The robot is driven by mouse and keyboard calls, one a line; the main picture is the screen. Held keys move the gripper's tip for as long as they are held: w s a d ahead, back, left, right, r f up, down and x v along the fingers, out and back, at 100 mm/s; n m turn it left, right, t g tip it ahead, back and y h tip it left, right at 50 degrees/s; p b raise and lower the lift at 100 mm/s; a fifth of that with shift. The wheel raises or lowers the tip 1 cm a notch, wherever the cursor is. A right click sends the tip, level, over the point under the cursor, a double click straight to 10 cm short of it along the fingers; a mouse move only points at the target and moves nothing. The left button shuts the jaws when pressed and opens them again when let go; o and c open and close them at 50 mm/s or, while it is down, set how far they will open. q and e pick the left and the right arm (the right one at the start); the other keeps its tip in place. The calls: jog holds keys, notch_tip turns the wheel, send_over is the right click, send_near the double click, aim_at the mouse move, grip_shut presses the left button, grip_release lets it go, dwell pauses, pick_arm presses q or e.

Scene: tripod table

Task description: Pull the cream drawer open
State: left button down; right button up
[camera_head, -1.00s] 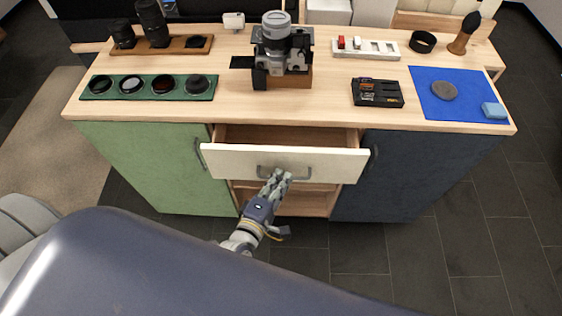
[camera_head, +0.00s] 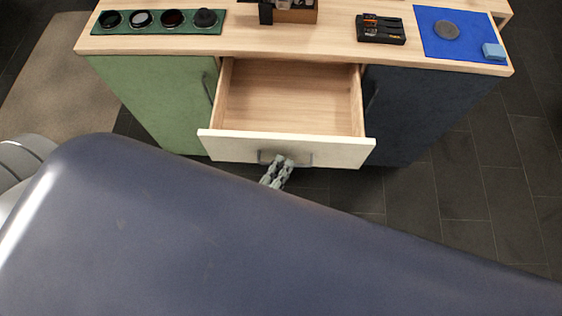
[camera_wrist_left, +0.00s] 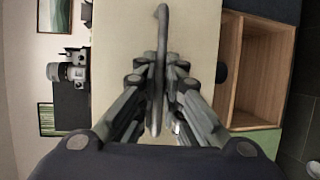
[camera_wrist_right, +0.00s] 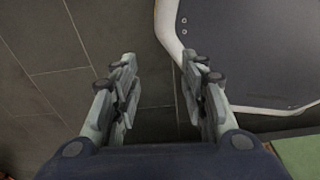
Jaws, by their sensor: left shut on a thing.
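The cream drawer (camera_head: 230,146) stands well out from the wooden table in the head view, and its bare wooden inside (camera_head: 290,97) shows empty. Its grey bar handle (camera_head: 304,160) is on the front face. My left gripper (camera_head: 283,161) is at the handle. In the left wrist view its fingers (camera_wrist_left: 160,88) are closed around the handle (camera_wrist_left: 161,35), with the cream front (camera_wrist_left: 195,30) right behind. My right gripper (camera_wrist_right: 160,88) shows in the right wrist view, open and empty above the dark tiled floor.
A green door (camera_head: 150,95) is left of the drawer and a dark blue door (camera_head: 415,105) right of it. The tabletop holds a green filter tray (camera_head: 160,30), a black charger (camera_head: 381,29) and a blue mat (camera_head: 440,50). Dark floor (camera_head: 460,200) is clear at right.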

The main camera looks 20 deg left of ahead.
pick_arm(q)
jog(key=c, duration=1.7)
grip_release()
jog(key=v, duration=1.2)
jog(key=shift+f, duration=0.1)
pick_arm(e)
jog(key=shift+s+d+f, duration=0.1)
jog(key=shift+s+d, duration=0.1)
jog(key=shift+s, duration=0.95)
